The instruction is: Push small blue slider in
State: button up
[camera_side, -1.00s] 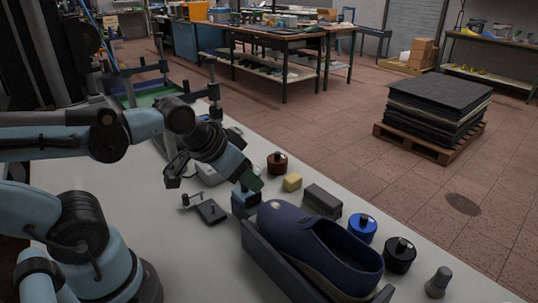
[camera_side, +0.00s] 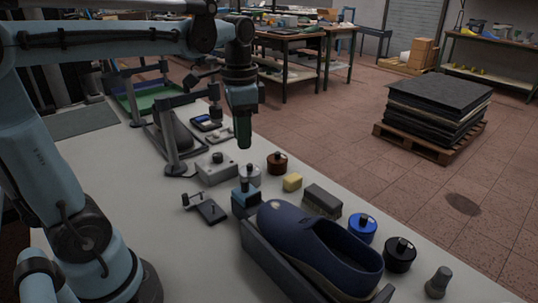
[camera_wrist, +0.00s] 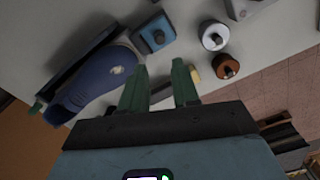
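A small blue block (camera_side: 245,203) with a dark knob on top stands by the toe of the navy shoe (camera_side: 316,238); it may be the blue slider, but I cannot tell for sure. It also shows in the wrist view (camera_wrist: 153,40), beyond the fingertips. My gripper (camera_side: 243,146) points down, raised above the table behind the block, touching nothing. In the wrist view my gripper (camera_wrist: 160,70) has its two green fingers apart with nothing held between them. The shoe (camera_wrist: 92,87) lies left of the fingers there.
The shoe rests in a dark holder (camera_side: 272,262). Nearby are a yellow block (camera_side: 292,182), a dark brush-like block (camera_side: 322,201), a brown-red jar (camera_side: 277,163), a blue jar (camera_side: 362,226), a black jar (camera_side: 399,254) and a grey box with a knob (camera_side: 216,170). The table's front left is clear.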

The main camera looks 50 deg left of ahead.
aim_at(245, 180)
notch_tip(245, 180, down, 12)
jog(key=shift+r, duration=0.1)
dwell(0.5)
jog(key=shift+c, duration=0.4)
grip_shut()
